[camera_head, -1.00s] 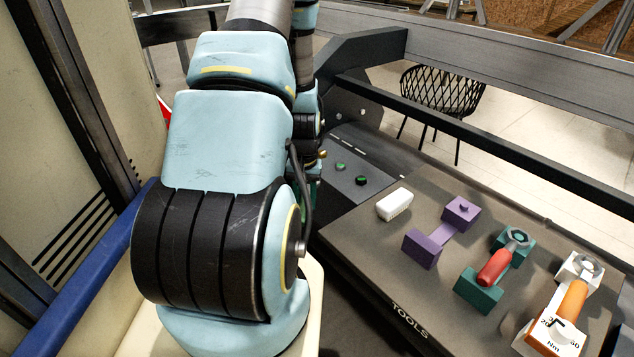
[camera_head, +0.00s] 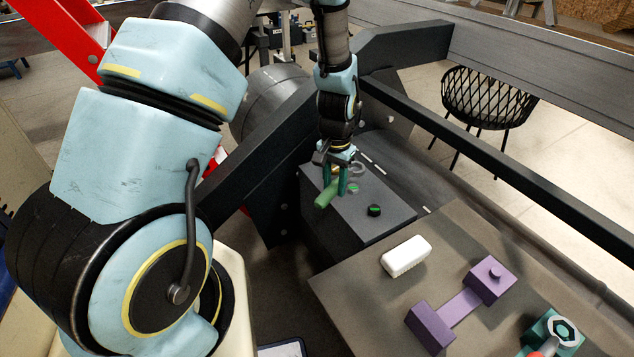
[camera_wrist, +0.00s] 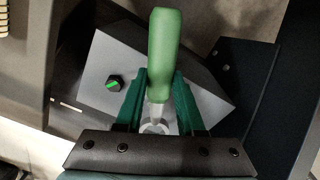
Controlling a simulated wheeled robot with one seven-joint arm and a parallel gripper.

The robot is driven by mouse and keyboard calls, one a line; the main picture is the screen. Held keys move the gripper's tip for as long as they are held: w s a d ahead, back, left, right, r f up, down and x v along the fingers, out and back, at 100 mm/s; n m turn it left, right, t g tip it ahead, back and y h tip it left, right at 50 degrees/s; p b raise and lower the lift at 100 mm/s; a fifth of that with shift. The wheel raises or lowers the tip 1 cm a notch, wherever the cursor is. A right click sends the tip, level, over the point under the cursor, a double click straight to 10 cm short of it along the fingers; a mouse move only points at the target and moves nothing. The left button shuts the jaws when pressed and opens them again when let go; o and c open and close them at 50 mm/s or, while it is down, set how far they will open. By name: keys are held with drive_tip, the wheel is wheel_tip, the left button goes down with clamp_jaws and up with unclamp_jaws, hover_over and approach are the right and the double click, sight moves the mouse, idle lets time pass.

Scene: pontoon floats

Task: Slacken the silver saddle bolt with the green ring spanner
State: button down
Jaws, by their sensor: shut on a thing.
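The green ring spanner has a green handle (camera_head: 326,194) and a grey metal ring (camera_head: 357,168). My gripper (camera_head: 341,181) is shut on it above the grey block (camera_head: 385,205). In the wrist view the handle (camera_wrist: 164,45) points up between the teal fingers (camera_wrist: 160,95), and the ring (camera_wrist: 155,127) is partly hidden at the bottom. A dark bolt head with a green mark (camera_head: 374,210) stands clear of the spanner; it also shows in the wrist view (camera_wrist: 113,83). Another green-marked head (camera_head: 352,188) is close to the fingers. I cannot make out the silver saddle bolt or whether the ring touches one.
The tool board (camera_head: 350,290) carries a white block (camera_head: 405,256), an empty purple holder (camera_head: 432,327) and a teal holder (camera_head: 540,328) with a red-handled tool. A dark rail (camera_head: 480,145) and dark frame beam (camera_head: 265,140) flank the block.

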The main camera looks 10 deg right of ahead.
idle(0.3)
drive_tip(key=shift+f+b, duration=1.5)
drive_tip(key=shift+f, duration=0.9)
drive_tip(key=shift+f+b, duration=0.75)
drive_tip(key=shift+f, duration=0.65)
idle(0.3)
drive_tip(key=shift+s, duration=0.1)
drive_tip(key=shift+s+d+n, duration=0.3)
drive_tip(key=shift+n, duration=0.2)
drive_tip(key=shift+s+d, duration=0.1)
drive_tip(key=shift+d, duration=0.05)
idle(0.4)
drive_tip(key=shift+s+d+n, duration=0.1)
drive_tip(key=shift+d+n, duration=0.05)
drive_tip(key=shift+n, duration=0.15)
drive_tip(key=shift+s+d, duration=0.1)
drive_tip(key=shift+d, duration=0.05)
drive_tip(key=shift+s+d+n, duration=0.1)
drive_tip(key=shift+d+n, duration=0.05)
drive_tip(key=shift+n, duration=0.15)
